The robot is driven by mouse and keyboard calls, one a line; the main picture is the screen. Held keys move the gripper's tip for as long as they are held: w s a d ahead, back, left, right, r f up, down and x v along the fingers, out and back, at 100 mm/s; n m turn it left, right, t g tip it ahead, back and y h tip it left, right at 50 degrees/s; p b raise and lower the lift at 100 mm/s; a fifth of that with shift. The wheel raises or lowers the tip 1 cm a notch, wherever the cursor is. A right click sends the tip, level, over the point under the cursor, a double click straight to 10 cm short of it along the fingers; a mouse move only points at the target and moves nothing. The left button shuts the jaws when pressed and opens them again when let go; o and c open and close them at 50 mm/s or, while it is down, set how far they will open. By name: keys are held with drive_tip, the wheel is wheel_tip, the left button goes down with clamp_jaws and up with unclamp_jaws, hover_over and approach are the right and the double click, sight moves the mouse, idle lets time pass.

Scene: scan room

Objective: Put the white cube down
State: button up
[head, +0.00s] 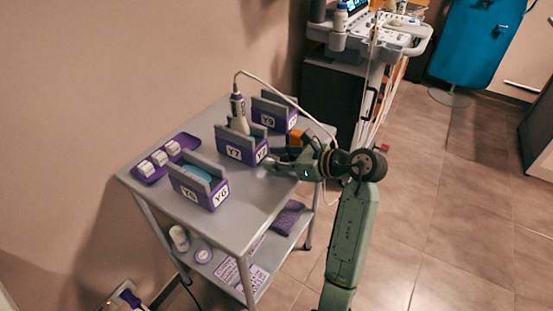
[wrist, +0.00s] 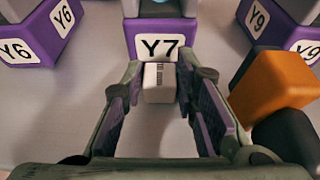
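The white cube (wrist: 158,82) with dark marks on its top is between the fingertips of my gripper (wrist: 160,84) in the wrist view. Both finger pads appear to touch its sides. It is just in front of the purple holder labelled Y7 (wrist: 158,46), overlapping the lower label edge. Whether its underside touches the trolley top is not clear. In the head view my gripper (head: 270,162) is low over the grey trolley (head: 245,205), beside the Y7 holder (head: 236,150); the cube cannot be made out there.
The Y6 holder (head: 199,186) stands left of Y7, and the Y9 holder (head: 273,110) behind. A purple tray (head: 152,178) bears several white cubes. An orange block with black parts (wrist: 275,85) is close right of my gripper. The trolley's front top is clear.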

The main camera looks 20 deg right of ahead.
drive_tip(key=o, duration=0.3)
drive_tip(key=shift+o, duration=0.2)
drive_tip(key=shift+r, duration=0.25)
drive_tip(key=shift+s+d+r, duration=0.1)
drive_tip(key=shift+s+d, duration=0.05)
drive_tip(key=b+v, duration=0.3)
drive_tip(key=v, duration=0.8)
drive_tip(key=shift+s+r, duration=0.2)
drive_tip(key=shift+d, duration=0.15)
